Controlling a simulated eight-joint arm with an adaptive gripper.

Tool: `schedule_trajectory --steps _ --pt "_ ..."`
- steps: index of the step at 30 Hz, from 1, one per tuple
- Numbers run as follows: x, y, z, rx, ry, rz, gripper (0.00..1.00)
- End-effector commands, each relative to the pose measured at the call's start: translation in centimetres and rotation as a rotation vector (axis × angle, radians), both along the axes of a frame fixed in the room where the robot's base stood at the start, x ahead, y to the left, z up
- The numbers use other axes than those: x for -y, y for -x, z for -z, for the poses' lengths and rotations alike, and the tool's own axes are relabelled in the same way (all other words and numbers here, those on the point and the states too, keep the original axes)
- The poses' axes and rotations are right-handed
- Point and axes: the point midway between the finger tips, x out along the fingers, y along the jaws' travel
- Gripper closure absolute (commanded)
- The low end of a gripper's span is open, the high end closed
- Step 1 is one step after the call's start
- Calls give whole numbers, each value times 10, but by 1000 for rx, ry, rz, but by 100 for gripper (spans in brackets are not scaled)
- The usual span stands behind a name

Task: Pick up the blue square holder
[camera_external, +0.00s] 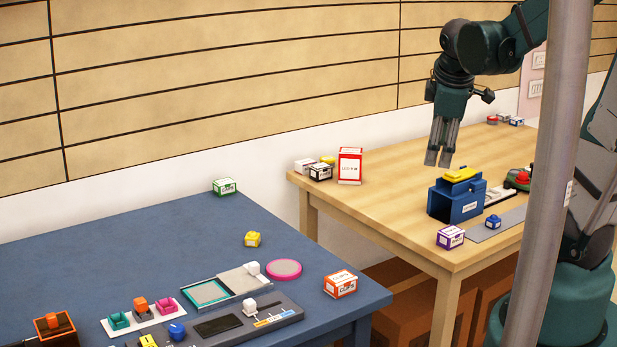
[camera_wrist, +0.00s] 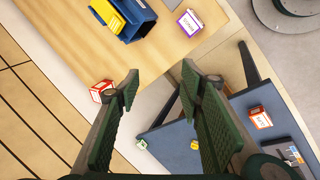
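A blue square holder (camera_external: 455,205), a box with a dark open front and a white label, stands on the wooden table. A yellow piece (camera_external: 460,174) lies on top of it. The holder also shows at the top of the wrist view (camera_wrist: 138,26), with the yellow piece (camera_wrist: 106,14) beside its opening. My gripper (camera_external: 438,161) hangs above the wooden table, up and to the left of the holder, apart from it. In the wrist view its fingers (camera_wrist: 160,82) are spread with nothing between them.
A small blue object (camera_external: 493,222) and a purple-white box (camera_external: 450,237) are near the holder. A red-white box (camera_external: 350,166) stands at the back left. A blue table (camera_external: 150,245) with several small items is at left. A grey pole (camera_external: 552,170) blocks part of the view.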

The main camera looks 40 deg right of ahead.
Motion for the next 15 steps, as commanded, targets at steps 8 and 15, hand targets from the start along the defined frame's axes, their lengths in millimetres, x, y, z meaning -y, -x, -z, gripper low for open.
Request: schedule_trajectory --steps 8,15 --pt "49 -4 35 -135 109 -160 62" --pt "90 -1 66 -261 184 -304 62"
